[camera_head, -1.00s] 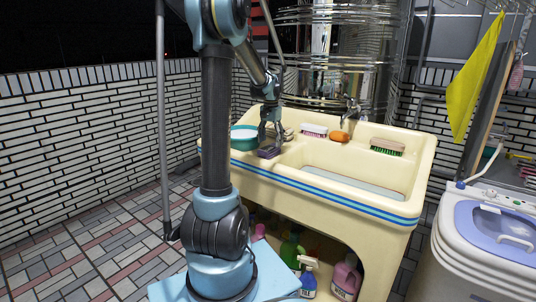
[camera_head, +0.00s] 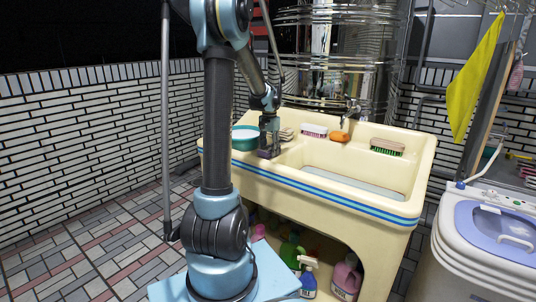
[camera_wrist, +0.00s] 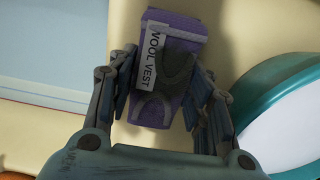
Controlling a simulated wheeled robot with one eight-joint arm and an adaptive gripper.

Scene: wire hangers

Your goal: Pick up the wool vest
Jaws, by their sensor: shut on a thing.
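The wool vest (camera_wrist: 182,29) is a small folded purple bundle with a white label reading "WOOL VEST". In the wrist view it lies between the fingers of my gripper (camera_wrist: 160,92), which are closed against its two sides. In the head view my gripper (camera_head: 269,150) is low over the left ledge of the cream sink, and only a small purple part of the vest (camera_head: 264,154) shows beneath it. The vest appears to be at ledge level; I cannot tell whether it touches the ledge.
The cream sink (camera_head: 320,190) has its basin right of my gripper. A teal basin (camera_head: 244,139) stands close on the left. Brushes (camera_head: 387,147) and an orange item (camera_head: 339,136) lie along the back ledge. A washing machine (camera_head: 490,240) stands at right.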

